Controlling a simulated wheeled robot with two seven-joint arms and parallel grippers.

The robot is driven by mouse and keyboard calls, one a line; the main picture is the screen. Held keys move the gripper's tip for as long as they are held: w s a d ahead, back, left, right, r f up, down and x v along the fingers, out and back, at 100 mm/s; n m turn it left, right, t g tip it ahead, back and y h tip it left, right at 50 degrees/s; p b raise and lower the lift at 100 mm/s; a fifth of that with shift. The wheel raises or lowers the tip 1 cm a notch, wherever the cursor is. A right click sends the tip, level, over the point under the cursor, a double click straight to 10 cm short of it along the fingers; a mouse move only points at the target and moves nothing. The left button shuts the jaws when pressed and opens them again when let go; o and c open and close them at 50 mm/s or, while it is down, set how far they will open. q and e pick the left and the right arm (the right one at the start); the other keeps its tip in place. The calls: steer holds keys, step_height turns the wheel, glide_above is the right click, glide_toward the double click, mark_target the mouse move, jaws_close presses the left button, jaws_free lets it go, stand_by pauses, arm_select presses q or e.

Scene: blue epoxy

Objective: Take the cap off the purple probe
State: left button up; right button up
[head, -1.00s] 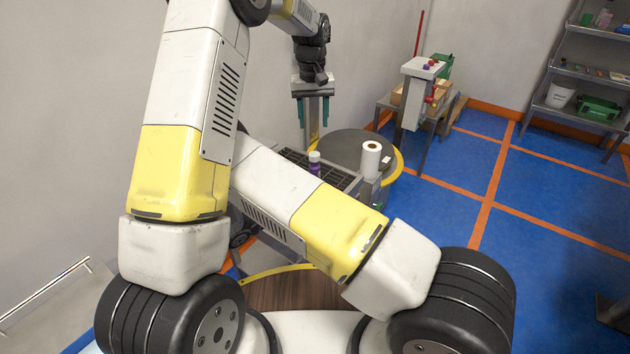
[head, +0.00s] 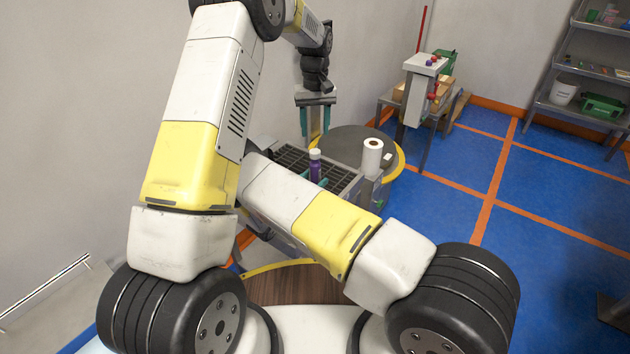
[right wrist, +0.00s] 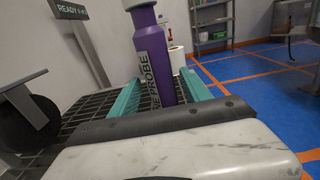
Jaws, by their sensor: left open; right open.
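The purple probe (head: 315,172) is a purple bottle-like body with a pale cap (head: 314,154), upright on the dark grid top of a grey cart. In the right wrist view the probe (right wrist: 153,50) has a label reading "PROBE", and its top is cut off by the frame edge. My right gripper (right wrist: 160,76) is open, with its teal fingers on either side of the probe's lower body; I cannot tell whether they touch it. In the head view my forearm hides most of that gripper. My left gripper (head: 315,122) is open and empty, pointing down above and behind the probe.
A white paper roll (head: 372,157) stands right of the probe. Behind is a round dark table (head: 345,142) with a yellow rim. A grey sign reading "READY" (right wrist: 68,9) stands left of the probe. A bench and shelves are farther right, with clear blue floor between.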

steer(key=shift+w+d, duration=0.45)
steer(key=shift+w, duration=0.15)
jaws_close()
stand_by(1.1)
